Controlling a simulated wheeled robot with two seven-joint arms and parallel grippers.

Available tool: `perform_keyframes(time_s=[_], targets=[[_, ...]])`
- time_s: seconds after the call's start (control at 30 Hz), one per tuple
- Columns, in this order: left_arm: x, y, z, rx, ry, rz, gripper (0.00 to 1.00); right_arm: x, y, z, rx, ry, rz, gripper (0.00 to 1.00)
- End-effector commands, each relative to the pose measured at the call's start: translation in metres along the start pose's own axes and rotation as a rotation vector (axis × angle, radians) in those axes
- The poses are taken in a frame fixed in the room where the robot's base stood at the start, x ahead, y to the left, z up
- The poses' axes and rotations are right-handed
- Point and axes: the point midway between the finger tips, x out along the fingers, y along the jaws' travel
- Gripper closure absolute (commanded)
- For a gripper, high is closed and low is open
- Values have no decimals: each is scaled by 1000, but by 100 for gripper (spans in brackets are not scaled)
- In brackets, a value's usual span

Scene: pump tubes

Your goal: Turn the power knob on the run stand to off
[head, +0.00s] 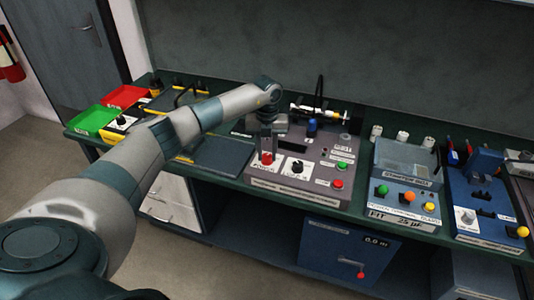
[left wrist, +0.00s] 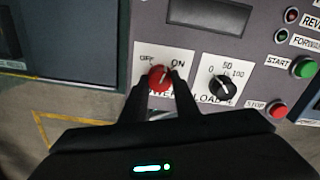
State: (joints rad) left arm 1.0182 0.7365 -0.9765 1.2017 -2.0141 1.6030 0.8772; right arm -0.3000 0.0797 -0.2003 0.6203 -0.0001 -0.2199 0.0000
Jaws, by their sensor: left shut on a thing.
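The run stand (head: 318,185) is a grey box on the bench, with a sloped front panel. Its red power knob (left wrist: 160,79) sits on a white plate at the panel's left, with OFF printed at its upper left and ON at its upper right. My left gripper (left wrist: 162,78) reaches down from above, with its two dark fingers on either side of the red knob, shut on it. The knob's pale mark is small and its exact direction is hard to read. In the head view, the red knob (head: 266,157) shows just below my gripper. My right gripper is not in view.
A black load knob (left wrist: 224,87) is close to the right of the power knob. A green start button (left wrist: 302,67) and a red stop button (left wrist: 277,109) are further right.

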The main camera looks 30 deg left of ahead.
Motion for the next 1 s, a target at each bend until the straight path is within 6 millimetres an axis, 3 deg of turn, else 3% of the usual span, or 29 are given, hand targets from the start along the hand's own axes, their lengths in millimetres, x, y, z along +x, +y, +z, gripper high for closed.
perform_keyframes(time_s=[1.0], targets=[[-2,1,1,-930,-3,-1,95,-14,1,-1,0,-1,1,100]])
